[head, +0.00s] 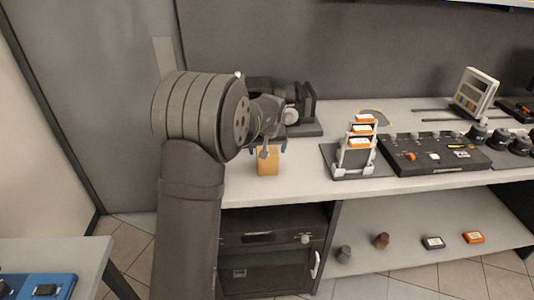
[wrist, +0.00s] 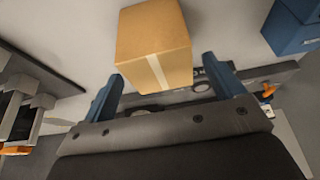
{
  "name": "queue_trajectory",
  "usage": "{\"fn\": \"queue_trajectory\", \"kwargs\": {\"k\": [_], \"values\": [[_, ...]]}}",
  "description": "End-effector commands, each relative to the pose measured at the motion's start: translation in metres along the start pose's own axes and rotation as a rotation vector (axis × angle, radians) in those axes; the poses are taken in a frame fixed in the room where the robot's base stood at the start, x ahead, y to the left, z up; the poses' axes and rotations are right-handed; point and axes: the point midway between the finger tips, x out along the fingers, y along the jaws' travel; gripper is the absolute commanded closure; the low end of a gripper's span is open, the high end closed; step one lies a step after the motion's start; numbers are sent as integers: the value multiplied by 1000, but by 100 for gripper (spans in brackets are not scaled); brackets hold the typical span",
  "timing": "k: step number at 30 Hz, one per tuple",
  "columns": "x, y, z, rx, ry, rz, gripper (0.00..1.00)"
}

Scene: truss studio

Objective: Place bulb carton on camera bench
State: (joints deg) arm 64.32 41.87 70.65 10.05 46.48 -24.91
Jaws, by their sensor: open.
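The bulb carton (head: 267,162), a small tan box, stands near the front edge of the long light-topped bench (head: 240,187). In the wrist view the carton (wrist: 150,35) shows a pale tape strip, just beyond and partly between my blue fingers. My gripper (head: 268,148) is at the carton's upper part in the head view, largely hidden behind my arm. In the wrist view my gripper (wrist: 162,72) is open, with a finger on either side of the carton's near end. I cannot tell whether either finger touches it.
A dark device (head: 302,112) stands behind the carton. To its right are a rack with orange-and-white packs (head: 355,155), a black control panel (head: 435,153) and a tilted monitor (head: 476,92). A shelf (head: 400,262) below holds small items. Another table (head: 60,255) stands lower left.

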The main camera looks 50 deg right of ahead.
Motion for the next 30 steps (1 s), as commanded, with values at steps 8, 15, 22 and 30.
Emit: {"fn": "queue_trajectory", "kwargs": {"k": [8,15,22,30], "values": [[-61,0,0,0,1,1,13],[-84,0,0,0,0,0,13],[-86,0,0,0,-1,0,13],[-79,0,1,0,-3,-1,13]]}}
